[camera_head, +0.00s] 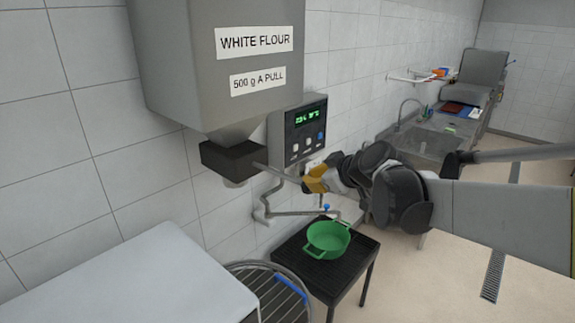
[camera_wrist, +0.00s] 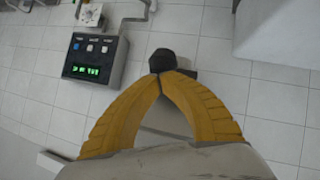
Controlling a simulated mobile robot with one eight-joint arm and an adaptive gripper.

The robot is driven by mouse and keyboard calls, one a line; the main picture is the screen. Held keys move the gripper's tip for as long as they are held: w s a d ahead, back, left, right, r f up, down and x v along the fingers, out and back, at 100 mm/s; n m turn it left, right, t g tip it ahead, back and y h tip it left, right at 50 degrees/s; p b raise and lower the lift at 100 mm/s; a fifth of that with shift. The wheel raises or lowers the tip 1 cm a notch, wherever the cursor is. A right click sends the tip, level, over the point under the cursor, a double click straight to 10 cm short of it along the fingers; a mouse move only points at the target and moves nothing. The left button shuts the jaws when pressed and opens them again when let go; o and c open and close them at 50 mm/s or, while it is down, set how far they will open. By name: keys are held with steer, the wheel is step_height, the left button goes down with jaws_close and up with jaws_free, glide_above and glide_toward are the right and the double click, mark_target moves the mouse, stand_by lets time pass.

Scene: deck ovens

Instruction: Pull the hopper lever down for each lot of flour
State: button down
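The white flour hopper (camera_head: 195,60) hangs on the tiled wall, with a dark outlet block (camera_head: 230,160) under its cone. The grey hopper lever (camera_head: 273,173) sticks out from this block and slopes slightly down towards my gripper (camera_head: 308,183). In the wrist view, the yellow fingers of my gripper (camera_wrist: 160,76) meet at their tips, with nothing visible between the tips. A black knob (camera_wrist: 162,59) shows just past the tips, partly covered by them; I cannot tell whether they touch it. A green bowl (camera_head: 328,252) stands below on a small black table (camera_head: 322,274).
A control box (camera_head: 305,130) with a green display is on the wall, also in the wrist view (camera_wrist: 97,58). A pale worktop (camera_head: 140,280) fills the lower left, beside a round rack (camera_head: 268,268). A sink (camera_head: 425,145) stands further right. Open floor lies at right.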

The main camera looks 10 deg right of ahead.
step_height(320, 180, down, 13)
steer(key=t+y+b, duration=0.1)
steer(key=t+b, duration=0.1)
steer(key=b, duration=1)
steer(key=shift+w+a+r+m+t+y, duration=0.15)
steer(key=shift+w+a+m+t+y, duration=0.2)
steer(key=shift+w+t, duration=0.1)
